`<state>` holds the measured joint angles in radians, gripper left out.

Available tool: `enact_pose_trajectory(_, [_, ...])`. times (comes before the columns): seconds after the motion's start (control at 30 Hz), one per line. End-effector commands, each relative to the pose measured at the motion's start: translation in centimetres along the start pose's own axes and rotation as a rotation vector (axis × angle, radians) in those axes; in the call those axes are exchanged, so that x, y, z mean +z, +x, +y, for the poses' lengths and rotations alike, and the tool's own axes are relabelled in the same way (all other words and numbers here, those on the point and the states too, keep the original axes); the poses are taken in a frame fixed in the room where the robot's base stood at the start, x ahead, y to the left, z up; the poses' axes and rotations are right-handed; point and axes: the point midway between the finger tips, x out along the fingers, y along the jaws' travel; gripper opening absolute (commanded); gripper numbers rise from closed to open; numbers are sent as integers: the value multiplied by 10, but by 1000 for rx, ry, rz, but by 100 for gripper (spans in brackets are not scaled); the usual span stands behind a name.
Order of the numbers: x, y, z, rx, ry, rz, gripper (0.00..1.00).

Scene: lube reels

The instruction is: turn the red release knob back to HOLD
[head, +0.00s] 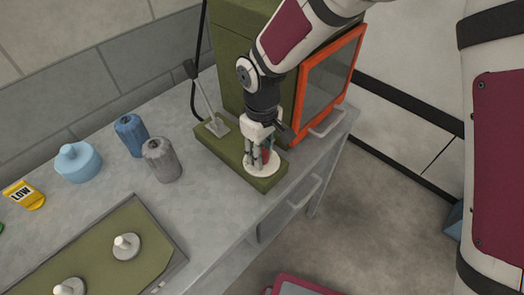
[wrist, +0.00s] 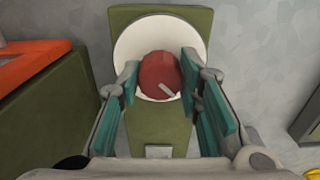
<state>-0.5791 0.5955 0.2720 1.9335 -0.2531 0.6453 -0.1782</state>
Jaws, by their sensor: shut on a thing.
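The red release knob (wrist: 158,72) sits on a round white dial plate (wrist: 127,45), with a pale pointer mark running toward its lower right in the wrist view. The plate lies on the green base (head: 213,146) of a unit on the bench, where the knob (head: 265,156) is mostly hidden by my fingers. My gripper (wrist: 158,83) comes down over the knob from above, one teal-padded finger on each side, and is shut on it. Any HOLD lettering is not readable in either view.
A lever (head: 203,97) rises from the same base, behind my gripper. An orange-framed door (head: 327,85) stands close on the right. Blue (head: 131,135) and grey (head: 161,160) ribbed containers stand left of the base, with a light-blue jar (head: 77,162) and a yellow LOW tag (head: 24,195) farther left.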

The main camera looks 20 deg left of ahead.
Motion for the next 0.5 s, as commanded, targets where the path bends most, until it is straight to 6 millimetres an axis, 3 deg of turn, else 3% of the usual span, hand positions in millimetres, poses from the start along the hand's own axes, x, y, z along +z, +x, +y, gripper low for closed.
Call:
enact_pose_trajectory(0.37, [0, 0, 0, 1, -8, 0, 4])
enact_pose_trajectory(0.4, [0, 0, 0, 1, -8, 0, 34])
enact_pose_trajectory(0.5, [0, 0, 0, 0, -7, 0, 52])
